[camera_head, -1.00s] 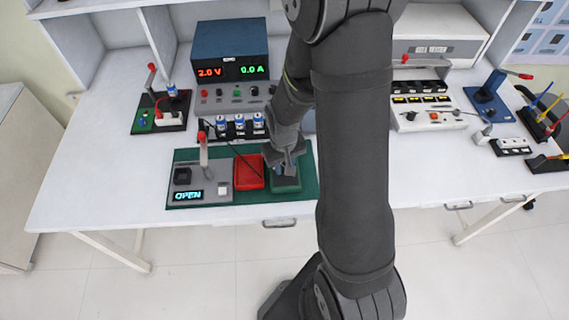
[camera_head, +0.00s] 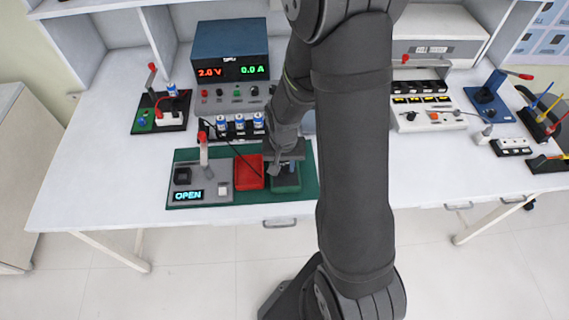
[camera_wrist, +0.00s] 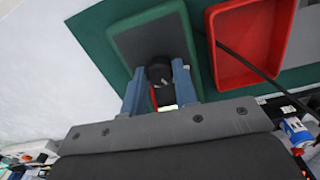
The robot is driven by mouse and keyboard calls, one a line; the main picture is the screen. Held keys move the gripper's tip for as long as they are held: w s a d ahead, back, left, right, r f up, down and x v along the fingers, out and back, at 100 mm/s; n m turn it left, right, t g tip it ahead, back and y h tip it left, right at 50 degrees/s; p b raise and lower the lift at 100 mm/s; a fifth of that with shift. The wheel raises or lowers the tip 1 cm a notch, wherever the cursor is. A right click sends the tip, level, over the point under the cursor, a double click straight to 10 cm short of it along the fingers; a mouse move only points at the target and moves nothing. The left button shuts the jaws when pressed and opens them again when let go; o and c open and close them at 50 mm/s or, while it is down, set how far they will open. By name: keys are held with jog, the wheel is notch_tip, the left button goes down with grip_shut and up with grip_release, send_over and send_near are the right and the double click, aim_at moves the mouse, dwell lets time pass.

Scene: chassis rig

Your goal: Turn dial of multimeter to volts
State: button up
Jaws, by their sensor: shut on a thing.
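The knob's setting is not readable.
A red tray (camera_head: 249,184) stands close on the left, with a black cable across it. Left of that is a grey tester (camera_head: 212,190) reading OPEN, with a red-handled lever (camera_head: 203,150). A power supply (camera_head: 231,50) stands behind. The bare table front is free.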

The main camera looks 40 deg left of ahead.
aim_at(283, 167)
jog(key=o, duration=1)
jog(key=shift+r, duration=0.1)
notch_tip(283, 167, up, 17)
jog(key=shift+r, duration=0.15)
jog(key=shift+s+a, duration=0.1)
dwell(0.3)
notch_tip(283, 167, down, 18)
jog(key=shift+r, duration=0.25)
dwell(0.5)
jog(key=shift+r, duration=0.1)
